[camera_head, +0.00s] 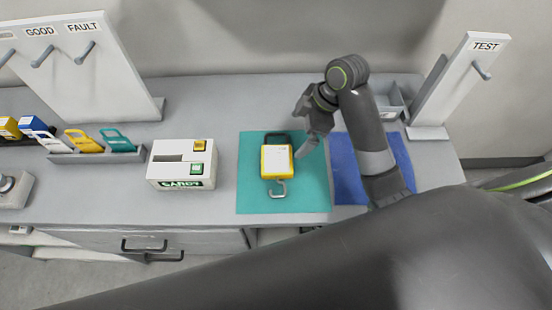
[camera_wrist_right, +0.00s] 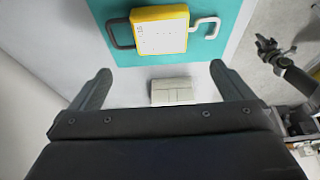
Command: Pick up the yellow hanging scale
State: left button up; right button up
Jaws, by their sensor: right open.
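The yellow hanging scale (camera_head: 277,160) lies flat on the teal mat (camera_head: 255,199), its dark handle toward the back and its metal hook toward the front. In the right wrist view the scale (camera_wrist_right: 160,30) is at the top, beyond the fingers. My right gripper (camera_head: 306,146) is just right of the scale in the head view, apart from it. In the right wrist view its fingers (camera_wrist_right: 161,70) are spread and empty. A dark gripper, seemingly my left one (camera_wrist_right: 268,47), shows small at the right of that view, past the table edge; its jaw state is unclear.
A white box with buttons (camera_head: 182,165) stands left of the teal mat. A blue mat (camera_head: 346,165) lies to the right, partly behind my arm. Colored cards sit in a grey rack (camera_head: 95,157). A TEST peg stand (camera_head: 455,85) and a grey bin (camera_head: 391,105) are at the back right.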

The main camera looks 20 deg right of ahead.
jog(key=b, duration=0.3)
send_near(277, 159)
jog(key=b+x, duration=0.3)
jog(key=shift+w+f, duration=0.15)
jog(key=shift+f, duration=0.2)
jog(key=shift+a+f+b, duration=0.1)
jog(key=shift+f+b, duration=0.2)
jog(key=shift+b, duration=0.1)
jog(key=shift+w+a+f, duration=0.1)
jog(key=shift+a+f, duration=0.1)
jog(key=shift+f, duration=0.1)
jog(key=x, duration=0.2)
jog(key=p+x, duration=0.1)
jog(key=x, duration=0.1)
jog(key=shift+a+f, duration=0.15)
jog(key=shift+f, duration=0.05)
jog(key=shift+a+f, duration=0.1)
jog(key=shift+f, duration=0.25)
pick_arm(q)
notch_tip(277, 159, down, 7)
jog(key=s, duration=0.1)
